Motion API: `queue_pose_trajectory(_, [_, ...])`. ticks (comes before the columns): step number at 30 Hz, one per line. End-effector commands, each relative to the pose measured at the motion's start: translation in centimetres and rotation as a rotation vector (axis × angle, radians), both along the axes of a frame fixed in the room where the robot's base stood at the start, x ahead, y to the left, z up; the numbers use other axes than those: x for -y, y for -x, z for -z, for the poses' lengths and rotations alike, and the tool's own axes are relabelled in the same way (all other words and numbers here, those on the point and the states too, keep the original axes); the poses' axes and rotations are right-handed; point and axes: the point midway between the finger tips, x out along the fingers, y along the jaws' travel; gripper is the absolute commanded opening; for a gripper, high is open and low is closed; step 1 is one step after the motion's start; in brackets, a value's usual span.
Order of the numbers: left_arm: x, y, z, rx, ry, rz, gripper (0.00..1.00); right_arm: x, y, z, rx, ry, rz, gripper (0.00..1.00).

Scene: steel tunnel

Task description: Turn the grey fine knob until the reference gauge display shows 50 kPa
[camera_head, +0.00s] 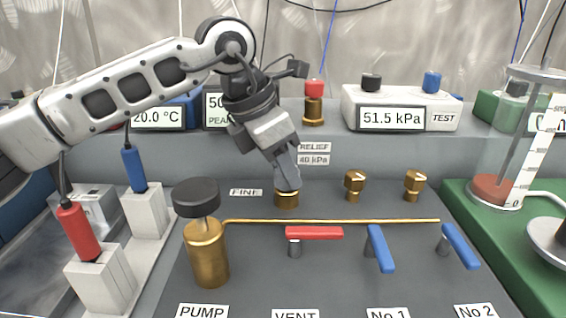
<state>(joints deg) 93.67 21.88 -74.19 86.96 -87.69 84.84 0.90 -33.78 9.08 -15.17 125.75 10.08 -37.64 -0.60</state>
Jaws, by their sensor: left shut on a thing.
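My left gripper (287,186) reaches down from the upper left, its fingers shut on the fine knob at the brass fitting (286,200) right of the FINE label (246,193). The knob itself is hidden by the fingers. A display (214,105) behind my left arm shows "50" with "PEAK" below; the rest of its reading is covered. Another display (391,118), beside a TEST label, reads 51.5 kPa. I cannot tell from a label which one is the reference gauge. My right gripper is out of view.
The brass pump (206,252) with a black cap stands left of the knob. The red vent lever (314,233) and two blue levers (380,249) (460,246) lie in front. A brass relief valve (313,108) with a red cap stands behind. Red and blue probes sit in white blocks at left.

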Motion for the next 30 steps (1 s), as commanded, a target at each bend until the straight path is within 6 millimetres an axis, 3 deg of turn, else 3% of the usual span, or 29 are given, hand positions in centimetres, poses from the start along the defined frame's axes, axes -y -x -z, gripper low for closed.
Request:
queue_pose_trajectory(9, [0.0, -0.1, -0.2, 0.005, 0.003, -0.002, 0.12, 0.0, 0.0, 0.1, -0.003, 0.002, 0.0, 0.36])
queue_pose_trajectory(10, [0.0, -0.1, -0.2, 0.005, 0.003, -0.002, 0.43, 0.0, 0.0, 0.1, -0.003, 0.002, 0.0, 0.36])
queue_pose_trajectory(12, [0.0, -0.1, -0.2, 0.005, 0.003, -0.002, 0.57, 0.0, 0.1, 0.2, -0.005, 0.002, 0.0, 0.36])
queue_pose_trajectory(23, [-0.2, 0.0, -0.7, 0.003, 0.001, -0.001, 0.57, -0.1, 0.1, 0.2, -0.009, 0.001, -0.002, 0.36])
queue_pose_trajectory(30, [-1.7, 0.7, -4.8, 0.006, 0.002, -0.003, 0.57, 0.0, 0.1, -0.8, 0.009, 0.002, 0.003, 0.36])
